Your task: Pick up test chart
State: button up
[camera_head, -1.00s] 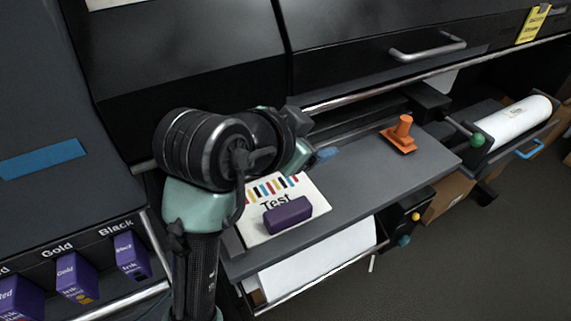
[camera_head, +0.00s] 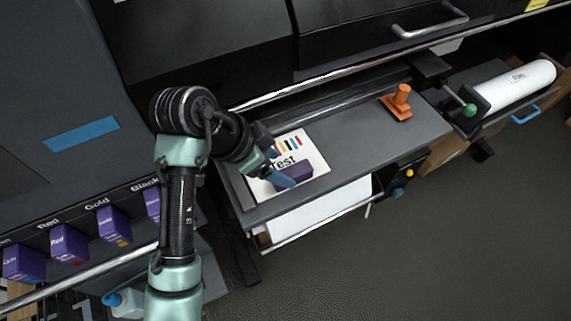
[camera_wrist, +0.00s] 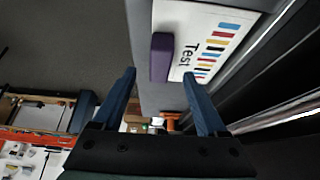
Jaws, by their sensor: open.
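The test chart (camera_head: 313,161) is a white sheet with coloured bars and the word "Test". It lies flat on the left end of the grey printer table, and a purple block (camera_head: 298,171) rests on its near edge. My gripper (camera_head: 283,183) is over the chart beside the block in the head view and hides part of both. In the wrist view the blue fingers (camera_wrist: 162,75) are spread apart and empty, with the chart (camera_wrist: 205,38) and the purple block (camera_wrist: 162,57) beyond their tips.
An orange object (camera_head: 397,102) stands further right on the grey table (camera_head: 365,135). A white roll (camera_head: 515,83) lies on a support at the right. Purple ink boxes (camera_head: 68,243) sit in a rack at the left. The table between chart and orange object is clear.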

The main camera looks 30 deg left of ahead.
aim_at(292, 171)
jog(key=x, duration=0.5)
jog(key=shift+w+d+f+p, duration=0.15)
jog(key=shift+w+d+p, duration=0.1)
jog(key=shift+w+p, duration=0.1)
grip_shut()
